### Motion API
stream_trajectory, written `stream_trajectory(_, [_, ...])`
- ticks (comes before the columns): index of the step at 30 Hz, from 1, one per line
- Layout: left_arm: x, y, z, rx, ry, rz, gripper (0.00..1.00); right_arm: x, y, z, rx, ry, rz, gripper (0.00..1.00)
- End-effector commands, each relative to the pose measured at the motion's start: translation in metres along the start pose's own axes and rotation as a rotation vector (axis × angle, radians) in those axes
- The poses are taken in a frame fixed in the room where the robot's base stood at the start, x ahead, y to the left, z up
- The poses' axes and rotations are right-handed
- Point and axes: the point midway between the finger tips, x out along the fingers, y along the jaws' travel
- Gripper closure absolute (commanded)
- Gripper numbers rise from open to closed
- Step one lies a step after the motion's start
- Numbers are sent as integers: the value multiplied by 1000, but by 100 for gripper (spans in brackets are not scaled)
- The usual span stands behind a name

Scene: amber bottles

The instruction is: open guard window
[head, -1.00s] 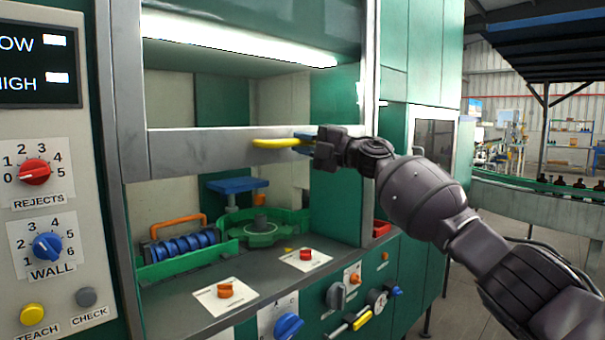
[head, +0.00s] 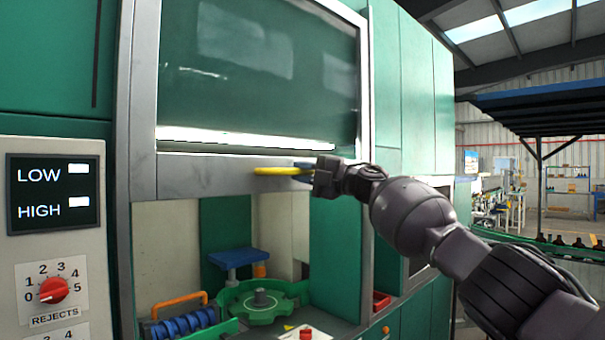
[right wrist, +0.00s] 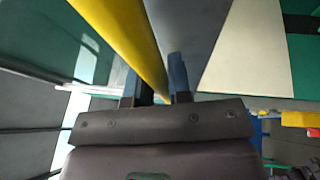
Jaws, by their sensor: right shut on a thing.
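The guard window (head: 260,70) is a glass pane in a grey frame, and it is raised part way. Its grey bottom rail (head: 205,178) is above the machine's opening. A yellow handle (head: 270,171) juts from the rail. My right gripper (head: 303,172) is shut on the handle's right end. In the right wrist view the yellow handle (right wrist: 128,35) runs between the two fingers. The gripper's fingers partly hide the handle's end. My left gripper is out of view.
Below the rail, the opening shows a green star wheel (head: 262,303), a blue platform (head: 238,258) and a blue roller screw (head: 180,326). A control panel (head: 52,235) with a red knob stands at left. A conveyor with bottles (head: 560,243) runs at right.

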Motion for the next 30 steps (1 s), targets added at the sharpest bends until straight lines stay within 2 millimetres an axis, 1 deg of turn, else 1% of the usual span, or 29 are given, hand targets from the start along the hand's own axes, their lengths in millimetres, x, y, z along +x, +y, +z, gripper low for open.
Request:
stream_trajectory(1, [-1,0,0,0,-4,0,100,0,4,1,0,-3,1,100])
stream_trajectory(3, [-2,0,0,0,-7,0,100,0,6,1,0,-3,2,100])
stream_trajectory(15, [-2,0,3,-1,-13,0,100,0,6,1,0,-3,2,100])
stream_trajectory(16, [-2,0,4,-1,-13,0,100,0,6,1,0,-3,2,80])
stream_trajectory(18, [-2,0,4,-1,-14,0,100,0,6,1,0,-2,2,69])
stream_trajectory(21, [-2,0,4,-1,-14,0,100,0,6,1,0,-2,1,56])
stream_trajectory(30, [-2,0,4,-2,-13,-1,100,-1,5,1,-1,-1,1,56])
